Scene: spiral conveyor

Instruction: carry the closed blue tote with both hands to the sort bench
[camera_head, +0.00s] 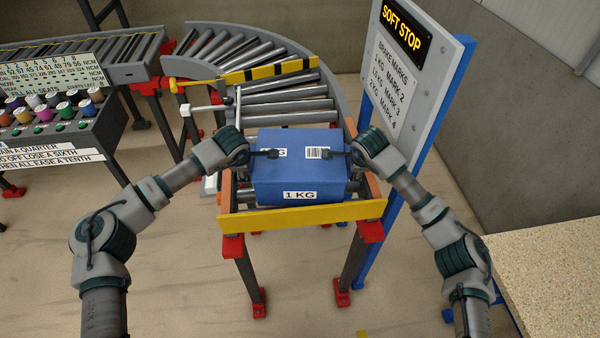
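The closed blue tote (298,182) sits at the near end of the roller conveyor, behind the yellow end bar. Its front label reads "1 KG", and more labels are on its lid. My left gripper (272,154) is at the tote's left side, with its dark finger over the lid. My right gripper (331,154) is at the right side, its finger also over the lid. The lower fingers are hidden, so I cannot tell if either grips the tote. A speckled bench top (545,265) is at the lower right; it may be the sort bench.
The curved roller conveyor (285,85) runs behind the tote, with a yellow-black striped bar (270,70) across it. A "SOFT STOP" board (405,75) on a blue post stands close on the right. A control panel (60,120) is at left.

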